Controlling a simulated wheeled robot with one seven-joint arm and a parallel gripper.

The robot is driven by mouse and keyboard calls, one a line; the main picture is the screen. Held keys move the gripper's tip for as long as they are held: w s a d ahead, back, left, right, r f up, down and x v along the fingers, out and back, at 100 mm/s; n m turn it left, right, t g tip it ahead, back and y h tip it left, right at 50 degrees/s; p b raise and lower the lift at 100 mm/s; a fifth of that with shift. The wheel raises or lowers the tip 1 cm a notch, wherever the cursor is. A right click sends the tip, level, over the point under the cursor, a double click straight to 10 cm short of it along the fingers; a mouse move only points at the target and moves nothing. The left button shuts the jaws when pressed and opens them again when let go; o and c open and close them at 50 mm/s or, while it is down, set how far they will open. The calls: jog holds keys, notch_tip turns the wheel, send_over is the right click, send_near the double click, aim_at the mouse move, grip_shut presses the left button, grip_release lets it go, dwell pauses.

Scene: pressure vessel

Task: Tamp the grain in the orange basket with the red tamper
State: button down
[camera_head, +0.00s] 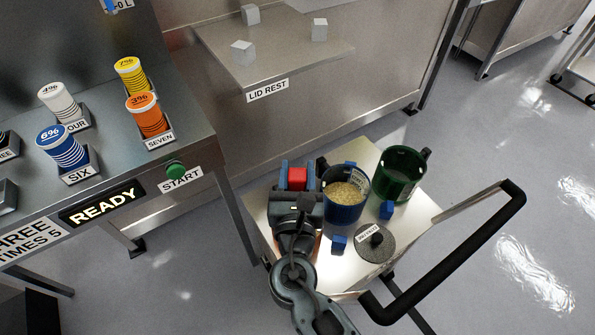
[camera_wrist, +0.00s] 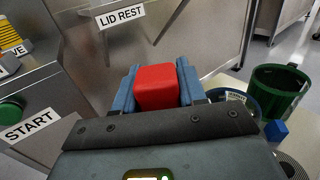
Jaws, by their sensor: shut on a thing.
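My gripper (camera_head: 297,179) is shut on a red block-shaped piece, the visible part of the red tamper (camera_head: 297,175), at the left side of the cart. The wrist view shows its red top (camera_wrist: 156,86) between my two blue fingers. The lower part of the tamper is hidden by my gripper and wrist. I cannot make out the orange basket clearly; my gripper and arm cover that corner of the cart. A blue basket (camera_head: 344,212) holding pale grain (camera_head: 346,193) stands just right of my gripper.
A green container (camera_head: 402,173) and a grey disc with a black knob (camera_head: 375,243) are on the metal cart (camera_head: 350,280). The cart's black handle (camera_head: 450,265) extends right. At left is a bench (camera_head: 110,165) with numbered canisters and a green start button (camera_head: 176,170).

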notch_tip(320, 180, up, 5)
jog(key=p, duration=0.4)
jog(key=shift+r, duration=0.2)
